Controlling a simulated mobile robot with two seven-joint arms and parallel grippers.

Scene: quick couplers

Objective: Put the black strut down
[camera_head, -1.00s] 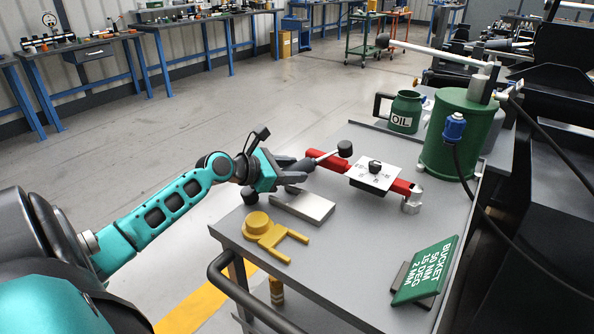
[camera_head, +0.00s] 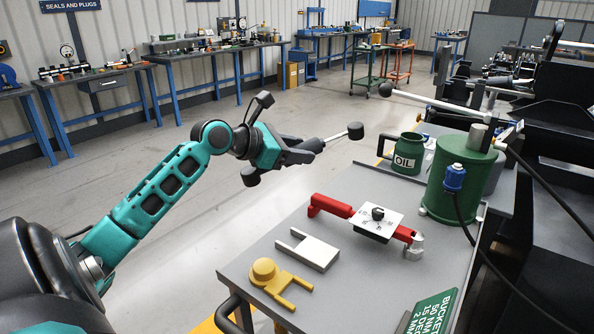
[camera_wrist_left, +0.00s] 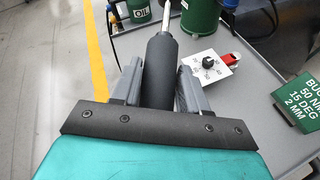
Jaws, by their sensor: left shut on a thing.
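The black strut (camera_wrist_left: 161,68) lies between the two fingers of my left gripper (camera_head: 303,148), which is shut on its dark body. In the head view its silver rod (camera_head: 336,138) points right and ends in a black knob; a second black knob (camera_head: 251,176) shows below my wrist. The strut is tilted and held in the air, in the picture above the far left edge of the grey table (camera_head: 345,285). In the left wrist view the rod points away from me. The fingers hide part of the body. My right gripper is not in view.
On the table are a yellow fork-shaped piece (camera_head: 277,279), a pale forked plate (camera_head: 309,251), a red bar (camera_head: 330,206) with a white dial plate (camera_head: 377,220), a green oil can (camera_head: 408,155), a green cylinder (camera_head: 458,187) and a green sign (camera_head: 433,313). Bare tabletop lies between them.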

